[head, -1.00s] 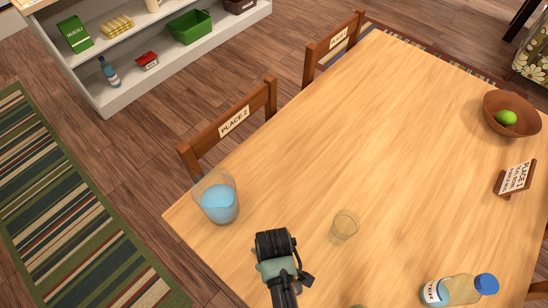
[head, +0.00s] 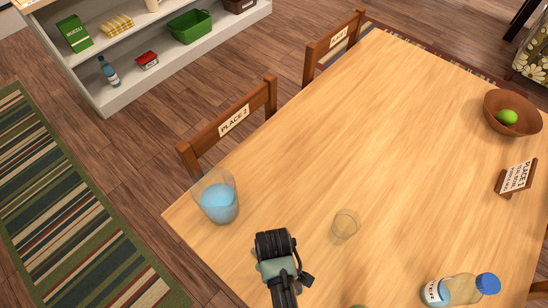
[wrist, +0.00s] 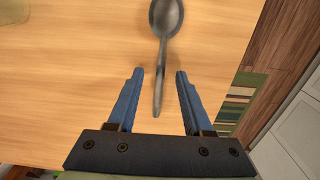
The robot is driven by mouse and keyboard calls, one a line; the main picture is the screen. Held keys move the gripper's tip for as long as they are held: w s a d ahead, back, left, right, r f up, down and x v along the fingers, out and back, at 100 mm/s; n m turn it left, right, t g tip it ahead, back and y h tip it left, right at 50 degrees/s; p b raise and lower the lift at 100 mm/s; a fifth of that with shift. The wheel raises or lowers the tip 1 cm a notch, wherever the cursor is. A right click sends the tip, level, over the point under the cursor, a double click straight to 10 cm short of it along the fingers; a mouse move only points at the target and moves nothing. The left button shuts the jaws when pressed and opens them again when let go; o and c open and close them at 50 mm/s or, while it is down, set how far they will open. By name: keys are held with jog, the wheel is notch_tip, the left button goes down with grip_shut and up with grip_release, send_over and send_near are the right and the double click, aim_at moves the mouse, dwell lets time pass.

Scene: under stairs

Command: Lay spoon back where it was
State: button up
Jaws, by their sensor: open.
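A grey metal spoon (wrist: 166,18) is at the top of the wrist view, over the wooden table top (wrist: 80,65). Its bowl points away from me and its handle runs back between my fingers. My gripper (wrist: 159,72) is open, with one blue finger on each side of the handle and a gap on both sides. The spoon appears to lie on the table. In the head view my arm's end is over the near part of the table (head: 360,130); the fingers and the spoon are hidden there.
A glass of blue liquid (head: 218,200) stands left of my arm and an empty glass (head: 345,226) to its right. A bottle (head: 460,290), a place sign (head: 516,178) and a bowl (head: 512,122) with a green fruit are further right. The table's middle is clear.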

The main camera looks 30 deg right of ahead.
notch_tip(320, 180, up, 13)
jog(key=shift+p, duration=0.4)
jog(key=w+r+m+t+h, duration=0.15)
jog(key=w+r+t, duration=0.65)
jog(key=w+r, duration=0.85)
jog(key=w+a+r+t, duration=0.1)
jog(key=w+r+t, duration=0.2)
jog(key=r, duration=0.6)
jog(key=w+a+r+t, duration=0.1)
jog(key=w+r+t, duration=0.3)
jog(key=r, duration=0.5)
jog(key=s+a+r+t, duration=0.2)
jog(key=s+r+t, duration=0.2)
jog(key=r, duration=0.7)
jog(key=s+a+r+m+t+y, duration=0.1)
jog(key=s+a+r+t, duration=0.2)
jog(key=r, duration=0.8)
jog(key=s+a+r+m+t, duration=0.1)
jog(key=s+r+t, duration=0.4)
jog(key=r, duration=0.6)
jog(key=shift+s+a, duration=0.65)
